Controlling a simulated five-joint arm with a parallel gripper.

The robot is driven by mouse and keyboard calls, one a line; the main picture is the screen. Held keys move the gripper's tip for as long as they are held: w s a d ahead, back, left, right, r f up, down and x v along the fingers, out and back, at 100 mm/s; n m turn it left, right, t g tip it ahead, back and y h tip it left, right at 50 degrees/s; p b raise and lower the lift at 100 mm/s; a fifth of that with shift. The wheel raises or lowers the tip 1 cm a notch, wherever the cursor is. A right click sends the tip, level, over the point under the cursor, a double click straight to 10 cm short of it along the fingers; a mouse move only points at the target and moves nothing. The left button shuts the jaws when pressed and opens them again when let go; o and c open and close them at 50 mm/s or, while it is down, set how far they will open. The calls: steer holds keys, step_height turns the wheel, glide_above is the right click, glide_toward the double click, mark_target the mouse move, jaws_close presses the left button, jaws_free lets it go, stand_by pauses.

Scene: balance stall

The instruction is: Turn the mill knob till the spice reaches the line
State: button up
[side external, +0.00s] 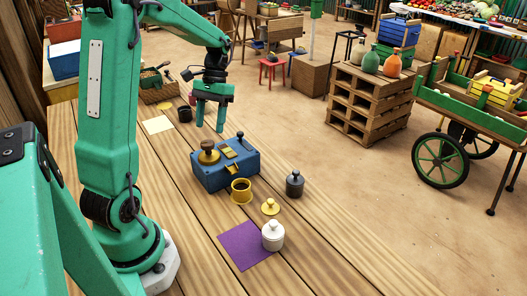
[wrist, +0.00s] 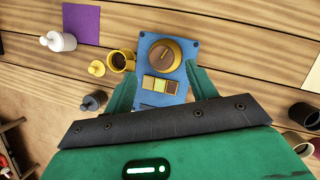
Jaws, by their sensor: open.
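The blue mill box (side external: 234,175) stands on the plank table. Its round brass and brown knob (side external: 208,153) is on top; from above, the knob (wrist: 160,55) shows a short mark across its face. A strip of yellow and brown patches (wrist: 160,87) lies beside it. A yellow cup (side external: 241,191) with dark brown contents stands against or close to the box; the cup (wrist: 122,61) also shows in the wrist view. I cannot make out a fill line. My gripper (side external: 208,116) is open, empty, above and behind the box, fingers (wrist: 162,69) pointing down, apart from the knob.
A dark cup (side external: 185,114), a pale sheet (side external: 158,125) and a basket (side external: 158,92) lie towards the far end.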

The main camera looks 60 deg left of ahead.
mark_target(207, 143)
steer(key=shift+v, duration=1.35)
steer(key=n, duration=0.2)
steer(key=s+n+t, duration=0.1)
steer(key=n, duration=0.2)
steer(key=d+n+y, duration=0.1)
steer(key=n, duration=0.2)
steer(key=shift+s+r+t, duration=0.2)
steer(key=shift+t, duration=0.1)
steer(key=n, duration=0.3)
steer(key=s+n+t, duration=0.1)
steer(key=n, duration=0.1)
steer(key=shift+d+n+y, duration=0.2)
steer(key=shift+n+y, duration=0.2)
steer(key=n, duration=0.2)
steer(key=n+t, duration=0.1)
steer(key=n, duration=0.1)
steer(key=shift+s+d+y, duration=0.2)
steer(key=shift+s+y, duration=0.1)
steer(key=shift+f, duration=3.85)
